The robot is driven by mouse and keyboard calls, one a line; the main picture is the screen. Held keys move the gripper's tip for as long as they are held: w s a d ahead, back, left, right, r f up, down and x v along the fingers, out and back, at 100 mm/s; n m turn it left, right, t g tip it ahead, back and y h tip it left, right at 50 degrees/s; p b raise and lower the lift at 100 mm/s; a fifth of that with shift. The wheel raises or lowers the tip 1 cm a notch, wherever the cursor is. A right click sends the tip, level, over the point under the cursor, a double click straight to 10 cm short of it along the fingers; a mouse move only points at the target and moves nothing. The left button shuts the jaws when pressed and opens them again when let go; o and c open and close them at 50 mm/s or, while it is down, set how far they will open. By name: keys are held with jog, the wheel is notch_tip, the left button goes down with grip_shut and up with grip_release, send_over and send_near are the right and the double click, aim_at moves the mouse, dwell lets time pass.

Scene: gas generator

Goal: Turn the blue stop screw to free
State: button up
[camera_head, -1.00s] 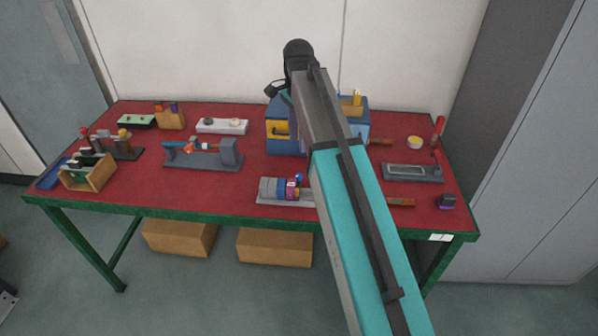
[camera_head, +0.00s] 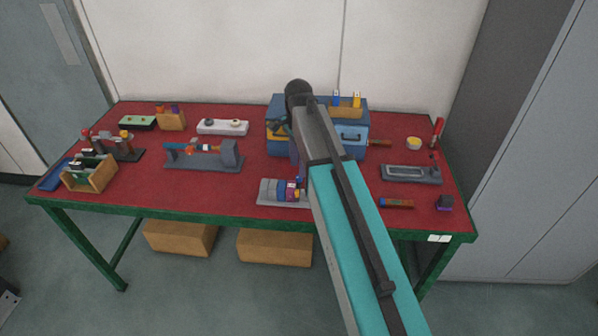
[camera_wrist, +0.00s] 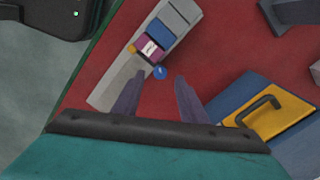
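In the head view the device (camera_head: 270,190) lies near the table's front edge, with blue and purple rings. My gripper (camera_wrist: 159,77) is open, with its two fingers apart. In the wrist view the screw appears between the fingertips, with a gap on each side. I cannot tell how far beyond the tips it lies. In the head view my arm hides part of the device's right end.
A blue toolbox (camera_head: 355,137) with a yellow drawer (camera_wrist: 272,112) stands behind the device. A grey clamp fixture (camera_head: 203,160) stands at left on the red table (camera_head: 190,195). A small striped block (camera_head: 397,203) lies right of my arm. Red tabletop around the device's left is clear.

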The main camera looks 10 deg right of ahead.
aim_at(299, 179)
jog(key=shift+f+p, duration=0.3)
jog(key=shift+f, duration=1.8)
grip_shut()
